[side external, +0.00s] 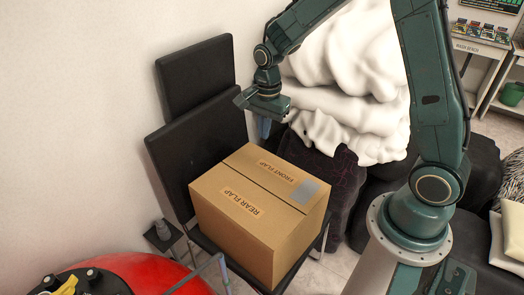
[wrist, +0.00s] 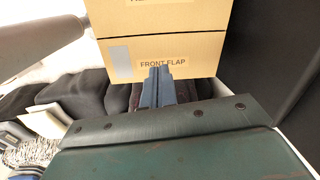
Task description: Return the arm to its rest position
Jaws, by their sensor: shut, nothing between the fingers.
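My gripper (side external: 264,128) hangs from the green arm above and behind the far edge of the cardboard box, near the black panels. Its fingers are together and empty; they also show in the wrist view (wrist: 161,72), in front of the box's front flap. The cardboard box (side external: 225,222) stands on a dark chair-like stand with its top flaps lying flat. Its labels read "FRONT FLAP" and "REAR FLAP", and a grey patch is on the front flap. The box also shows at the top of the wrist view (wrist: 200,45). My gripper looks apart from the box.
Two black panels (side external: 190,150) stand against the wall, left of the box. A white billowy heap (side external: 345,60) lies on dark seating behind my gripper. A red round object (side external: 150,275) is at the lower left. A workbench (side external: 480,47) stands at the far right.

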